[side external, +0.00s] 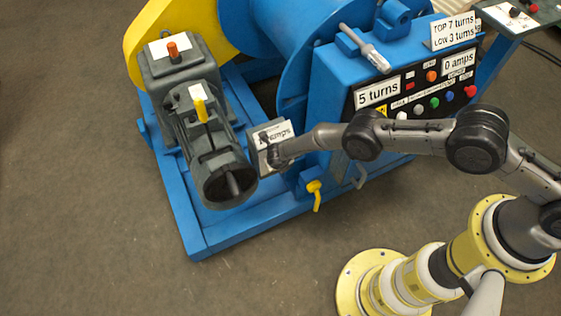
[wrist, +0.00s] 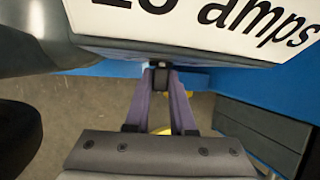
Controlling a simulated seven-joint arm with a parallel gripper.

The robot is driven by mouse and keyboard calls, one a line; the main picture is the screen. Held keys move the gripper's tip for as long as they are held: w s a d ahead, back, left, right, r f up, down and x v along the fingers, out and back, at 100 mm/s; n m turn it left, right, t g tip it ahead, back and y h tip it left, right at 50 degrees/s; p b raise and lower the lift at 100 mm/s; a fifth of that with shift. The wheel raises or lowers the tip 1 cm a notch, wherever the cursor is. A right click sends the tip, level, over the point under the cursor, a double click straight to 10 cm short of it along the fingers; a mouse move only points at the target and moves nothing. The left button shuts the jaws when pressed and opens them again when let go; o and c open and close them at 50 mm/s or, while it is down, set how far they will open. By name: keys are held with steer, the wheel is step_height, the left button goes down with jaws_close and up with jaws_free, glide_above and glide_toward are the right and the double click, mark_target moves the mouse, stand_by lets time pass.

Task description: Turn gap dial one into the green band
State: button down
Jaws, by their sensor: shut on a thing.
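My gripper (side external: 268,150) is at the front of a grey box (side external: 256,163) on the machine's near side, and my arm reaches it from the right. In the wrist view my gripper (wrist: 161,78) is shut on a small dark knob (wrist: 160,66), just below a white sign (wrist: 190,20) that reads "amps". The first digit of its number is cut off. The fingers hide most of the knob. I cannot make out a green band or a pointer, and I cannot tell from a label whether this knob is gap dial one.
The grey motor (side external: 210,150) stands left of my gripper. The blue control panel (side external: 325,80), with signs and coloured buttons, is above my forearm. A yellow-handled valve (side external: 315,192) hangs below the arm. The floor (side external: 80,200) at left is clear.

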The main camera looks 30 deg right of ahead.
steer(key=shift+a+h, duration=0.15)
steer(key=shift+h, duration=0.65)
steer(key=c, duration=0.8)
jaws_free()
steer(key=shift+o, duration=0.2)
steer(key=v, duration=1.3)
steer(key=shift+s+r, duration=0.2)
steer(key=shift+r, duration=0.15)
steer(key=shift+a, duration=0.1)
